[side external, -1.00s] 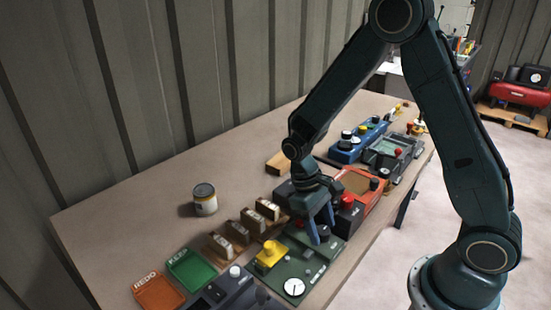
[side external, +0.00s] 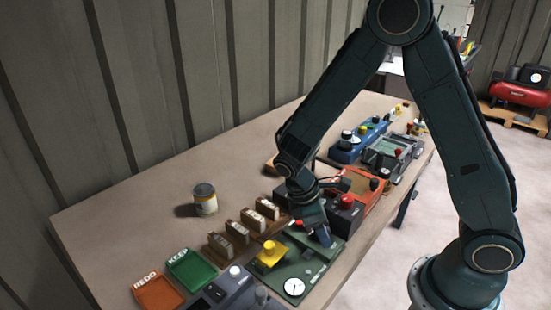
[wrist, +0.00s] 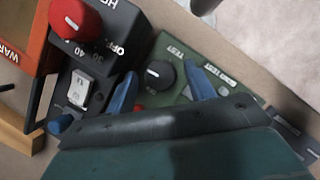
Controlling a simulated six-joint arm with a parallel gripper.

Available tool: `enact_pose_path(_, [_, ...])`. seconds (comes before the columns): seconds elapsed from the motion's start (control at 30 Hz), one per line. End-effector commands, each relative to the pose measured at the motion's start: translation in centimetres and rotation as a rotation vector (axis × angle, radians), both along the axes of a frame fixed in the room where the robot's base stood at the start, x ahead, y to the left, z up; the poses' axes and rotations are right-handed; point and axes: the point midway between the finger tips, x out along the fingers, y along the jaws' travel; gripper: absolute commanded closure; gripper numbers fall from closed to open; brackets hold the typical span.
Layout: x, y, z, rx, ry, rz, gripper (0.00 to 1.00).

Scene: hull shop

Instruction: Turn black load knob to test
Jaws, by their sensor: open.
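The black load knob (wrist: 159,75) sits on a green panel (wrist: 182,45) in the wrist view. A short white mark on it lies toward its left side. The label TEST (wrist: 175,52) is printed just above and right of it. My gripper (wrist: 160,69) is open, with one blue finger on each side of the knob; I cannot tell whether either touches it. In the side view my gripper (side external: 325,237) is low over the green panel (side external: 290,272) and hides the knob.
A black box with a red knob (wrist: 74,18) and a white switch (wrist: 78,90) stands close on the left in the wrist view. A yellow knob (side external: 270,252) and a white gauge (side external: 294,287) share the green panel. A tin (side external: 205,200) stands on open table.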

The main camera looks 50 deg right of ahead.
Motion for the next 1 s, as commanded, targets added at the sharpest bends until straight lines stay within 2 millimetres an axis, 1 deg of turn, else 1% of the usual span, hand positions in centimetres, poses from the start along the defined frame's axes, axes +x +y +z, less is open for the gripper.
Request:
enact_pose_path(0.03, [0.1, 0.2, 0.3, 0.001, -0.003, 0.022, 0.46])
enact_pose_path(1.0, [3.8, 3.9, 13.0, 0.002, -0.003, 0.011, 0.46])
